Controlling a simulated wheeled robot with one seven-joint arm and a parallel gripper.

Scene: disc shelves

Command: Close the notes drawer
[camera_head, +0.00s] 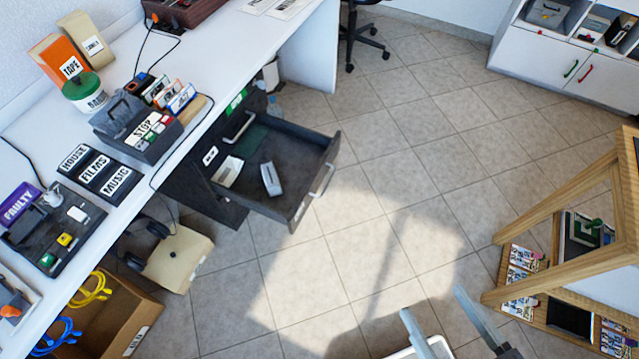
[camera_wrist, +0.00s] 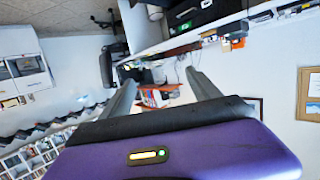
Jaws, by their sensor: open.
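A dark drawer (camera_head: 298,205) stands pulled out from the dark cabinet under the white desk in the head view. It has a pale handle (camera_head: 322,180) on its front and holds a grey stapler-like item (camera_head: 270,179) and a small white box (camera_head: 228,172). I cannot read the label on its front, so I cannot tell for sure that it is the notes drawer. My gripper (camera_head: 432,300) is at the bottom of the head view, well apart from the drawer, over the floor. Its two fingers also show spread and empty in the wrist view (camera_wrist: 162,88).
The white desk (camera_head: 225,60) carries labelled boxes and devices. A cardboard box (camera_head: 100,320) with cables and a beige case (camera_head: 178,258) with headphones stand at the lower left. A wooden frame stand (camera_head: 560,190) is at the right. The tiled floor (camera_head: 380,210) between is clear.

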